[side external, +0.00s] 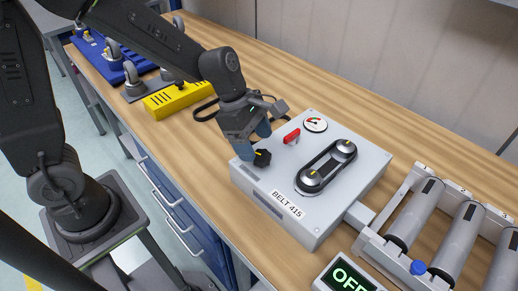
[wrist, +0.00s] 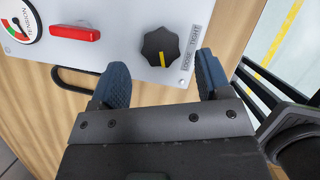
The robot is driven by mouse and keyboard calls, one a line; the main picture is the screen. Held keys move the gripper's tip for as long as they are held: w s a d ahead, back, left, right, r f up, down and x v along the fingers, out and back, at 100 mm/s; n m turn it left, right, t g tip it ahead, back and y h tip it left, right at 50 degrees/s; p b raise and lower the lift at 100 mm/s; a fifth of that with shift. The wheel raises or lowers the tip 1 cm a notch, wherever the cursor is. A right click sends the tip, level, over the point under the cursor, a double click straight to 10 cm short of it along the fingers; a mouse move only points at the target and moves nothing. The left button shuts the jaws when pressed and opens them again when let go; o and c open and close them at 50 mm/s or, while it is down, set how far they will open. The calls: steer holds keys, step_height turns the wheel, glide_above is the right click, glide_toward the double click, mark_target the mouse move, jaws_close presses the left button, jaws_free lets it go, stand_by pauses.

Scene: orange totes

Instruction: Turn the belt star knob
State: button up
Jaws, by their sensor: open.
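The black star knob (wrist: 160,46) with a yellow pointer line sits on the grey belt box, beside a label with small print. In the side external view the knob (side external: 262,158) is at the box's near left corner. My gripper (wrist: 160,88) is open, its two blue-grey fingers spread wider than the knob. In the wrist view the knob lies ahead of the fingertips, between their lines, with a visible gap. The gripper (side external: 254,140) also shows just above and beside the knob in the side external view. Contact cannot be told there.
The box marked BELT 415 (side external: 345,205) carries a red handle (side external: 292,136), a gauge (side external: 315,124) and a small belt loop (side external: 325,168). Rollers (side external: 455,240) and an OFF display (side external: 348,277) stand at right. A yellow block (side external: 178,98) and blue tray (side external: 100,52) lie behind left.

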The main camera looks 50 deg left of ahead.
mark_target(261, 154)
steer(key=shift+x, duration=1.5)
steer(key=c, duration=0.9)
